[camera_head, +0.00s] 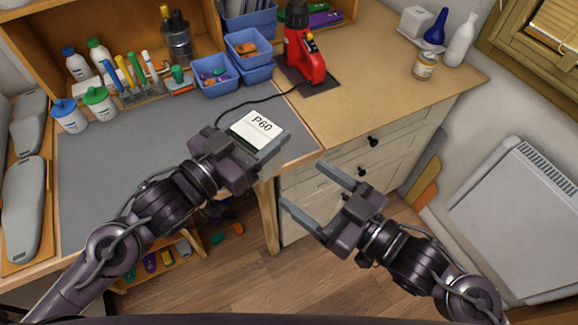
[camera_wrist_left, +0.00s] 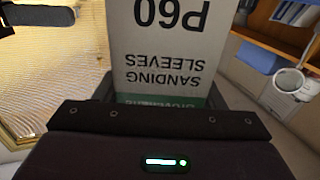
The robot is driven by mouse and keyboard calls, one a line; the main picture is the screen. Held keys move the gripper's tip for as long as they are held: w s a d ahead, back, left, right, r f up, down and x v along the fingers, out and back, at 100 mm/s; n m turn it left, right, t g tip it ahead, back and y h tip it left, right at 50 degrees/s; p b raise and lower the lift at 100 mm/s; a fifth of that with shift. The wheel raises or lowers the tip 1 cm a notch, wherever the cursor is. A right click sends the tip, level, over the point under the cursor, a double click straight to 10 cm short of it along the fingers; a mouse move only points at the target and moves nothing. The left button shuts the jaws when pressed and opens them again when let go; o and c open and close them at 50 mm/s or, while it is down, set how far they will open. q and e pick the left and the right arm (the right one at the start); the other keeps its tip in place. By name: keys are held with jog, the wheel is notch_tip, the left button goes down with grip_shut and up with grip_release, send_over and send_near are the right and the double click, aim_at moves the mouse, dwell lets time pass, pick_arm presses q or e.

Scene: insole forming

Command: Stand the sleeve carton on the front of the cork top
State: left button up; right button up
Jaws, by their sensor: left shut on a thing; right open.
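The sleeve carton (camera_head: 262,123) is a white box marked P60, held in my left gripper (camera_head: 254,142). In the left wrist view the carton (camera_wrist_left: 168,40) fills the middle between the fingers, with "SANDING SLEEVES" upside down and a green band near the palm. In the head view it appears over the front right part of the grey mat; its height above it I cannot tell. The cork top (camera_head: 385,85) is the tan top on the white drawer cabinet, right of the carton. My right gripper (camera_head: 302,184) is open and empty, in front of the drawers.
A red tool (camera_head: 306,58) stands on a dark pad at the cork top's left, its cord running onto the grey mat (camera_head: 120,170). A jar (camera_head: 425,66) and white bottle (camera_head: 460,40) stand at the back right. The front of the cork top is clear.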

aim_at(272, 162)
jog(key=x, duration=1.1)
jog(key=shift+a, duration=0.1)
jog(key=shift+c, duration=0.2)
jog(key=c, duration=0.9)
pick_arm(q)
jog(key=o, duration=1.1)
pick_arm(e)
jog(key=shift+c, duration=1)
pick_arm(q)
jog(key=shift+o, duration=0.2)
